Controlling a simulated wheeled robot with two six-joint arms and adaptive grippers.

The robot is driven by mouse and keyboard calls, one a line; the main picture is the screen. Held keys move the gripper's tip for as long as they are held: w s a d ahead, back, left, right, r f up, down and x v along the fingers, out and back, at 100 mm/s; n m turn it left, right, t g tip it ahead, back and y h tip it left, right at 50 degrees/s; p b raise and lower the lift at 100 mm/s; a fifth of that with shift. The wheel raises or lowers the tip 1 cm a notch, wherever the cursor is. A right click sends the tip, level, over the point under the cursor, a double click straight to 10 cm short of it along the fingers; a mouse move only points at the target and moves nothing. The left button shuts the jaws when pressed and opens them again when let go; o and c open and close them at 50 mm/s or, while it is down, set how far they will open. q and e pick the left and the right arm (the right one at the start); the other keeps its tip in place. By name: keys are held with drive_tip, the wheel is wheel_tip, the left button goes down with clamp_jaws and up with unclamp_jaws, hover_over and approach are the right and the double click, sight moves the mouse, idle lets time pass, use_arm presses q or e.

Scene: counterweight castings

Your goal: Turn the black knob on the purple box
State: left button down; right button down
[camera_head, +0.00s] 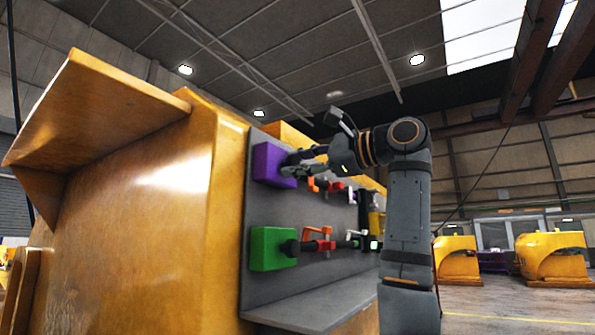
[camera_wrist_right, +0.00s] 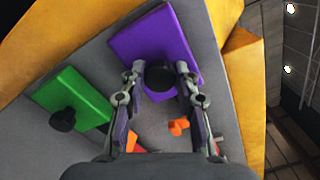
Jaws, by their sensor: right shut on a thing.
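The purple box (camera_head: 266,162) is mounted high on a grey upright panel (camera_head: 262,205). The purple box also shows in the right wrist view (camera_wrist_right: 132,42). Its round black knob (camera_wrist_right: 160,77) sticks out from the face in the right wrist view. My right gripper (camera_head: 290,166) reaches in from the right in the head view, at the purple box. In the right wrist view its two fingers (camera_wrist_right: 160,82) are shut on the black knob, one on each side. In the head view the fingers mostly hide the knob. My left gripper is in neither view.
A green box (camera_head: 268,248) with a black knob (camera_wrist_right: 63,119) sits below the purple box. Red and orange fittings (camera_head: 322,240) stick out beside them. A grey shelf (camera_head: 310,307) juts out below. A large yellow casting (camera_head: 150,220) stands at left.

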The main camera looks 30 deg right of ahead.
drive_tip(key=shift+f+m+b, duration=0.15)
drive_tip(key=shift+m+b, duration=0.7)
drive_tip(key=shift+m, duration=1.25)
drive_tip(key=c, duration=1)
unclamp_jaws()
drive_tip(key=shift+s, duration=0.1)
drive_tip(key=v, duration=1.2)
drive_tip(key=shift+d, duration=0.1)
